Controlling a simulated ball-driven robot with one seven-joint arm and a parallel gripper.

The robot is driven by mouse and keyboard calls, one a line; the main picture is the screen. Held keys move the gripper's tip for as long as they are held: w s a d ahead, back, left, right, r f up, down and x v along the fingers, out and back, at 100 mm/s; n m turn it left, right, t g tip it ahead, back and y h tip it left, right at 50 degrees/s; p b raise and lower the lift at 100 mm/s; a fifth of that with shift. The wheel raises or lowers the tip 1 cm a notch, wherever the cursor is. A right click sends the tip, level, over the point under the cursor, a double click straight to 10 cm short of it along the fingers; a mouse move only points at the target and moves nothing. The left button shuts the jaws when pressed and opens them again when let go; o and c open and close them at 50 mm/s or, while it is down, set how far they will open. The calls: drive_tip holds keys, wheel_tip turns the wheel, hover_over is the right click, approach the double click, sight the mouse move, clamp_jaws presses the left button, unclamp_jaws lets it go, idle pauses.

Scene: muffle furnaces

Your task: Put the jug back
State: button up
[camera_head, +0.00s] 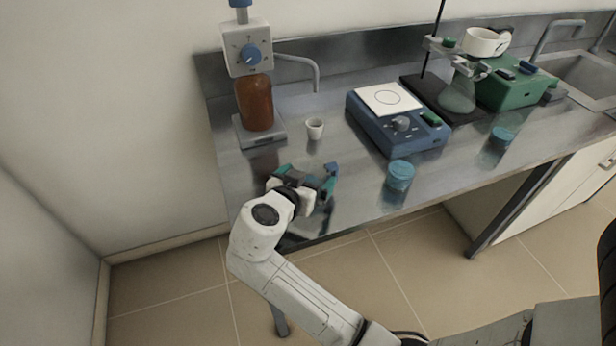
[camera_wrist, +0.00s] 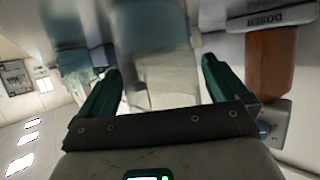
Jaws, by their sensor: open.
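No vessel stands out clearly as the jug. A white round vessel (camera_head: 481,42) with a loop like a handle at its right sits above the clear flask (camera_head: 458,95) at the back right; whether it is the jug I cannot tell. A small white cup (camera_head: 315,128) stands on the bench beside the amber bottle. My gripper (camera_head: 308,180) is above the bench's front left part, in front of the cup, with its teal fingers apart. In the wrist view, my gripper (camera_wrist: 158,85) is open; a pale grey, blurred shape shows between and beyond the fingers, and I cannot tell what it is.
The amber bottle (camera_head: 254,102) with its dosing head stands at the left; it shows upside down in the wrist view (camera_wrist: 270,62). A blue stirrer (camera_head: 385,135), two blue-lidded jars (camera_head: 400,176) (camera_head: 501,137) and a green box (camera_head: 515,88) stand on the steel bench. A sink (camera_head: 588,78) is far right.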

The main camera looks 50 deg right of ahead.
drive_tip(key=b+v, duration=0.1)
drive_tip(key=v, duration=1)
drive_tip(key=shift+a, duration=0.25)
